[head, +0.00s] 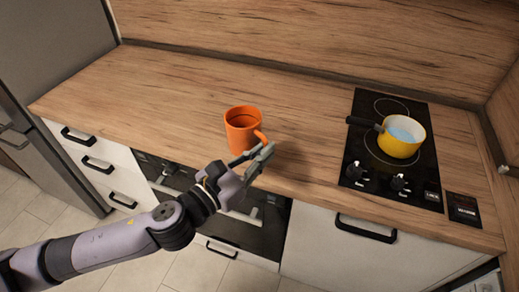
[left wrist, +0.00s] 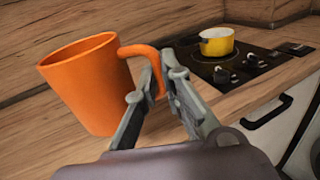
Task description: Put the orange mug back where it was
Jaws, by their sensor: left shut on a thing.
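The orange mug (head: 241,131) is upright at the front middle of the wooden counter in the head view. It also shows large in the left wrist view (left wrist: 88,84), with its handle toward the right. My left gripper (head: 258,155) is at the mug's handle and shut on it; in the left wrist view the fingers (left wrist: 158,84) stand around the handle. I cannot tell whether the mug's base touches the counter. My right gripper is not in view.
A yellow pot (head: 397,140) with a dark handle sits on the black hob (head: 360,178) at the right. The wooden counter (head: 150,95) is clear left of the mug. A wooden splashback (head: 300,35) runs behind. Drawers and an oven are below the front edge.

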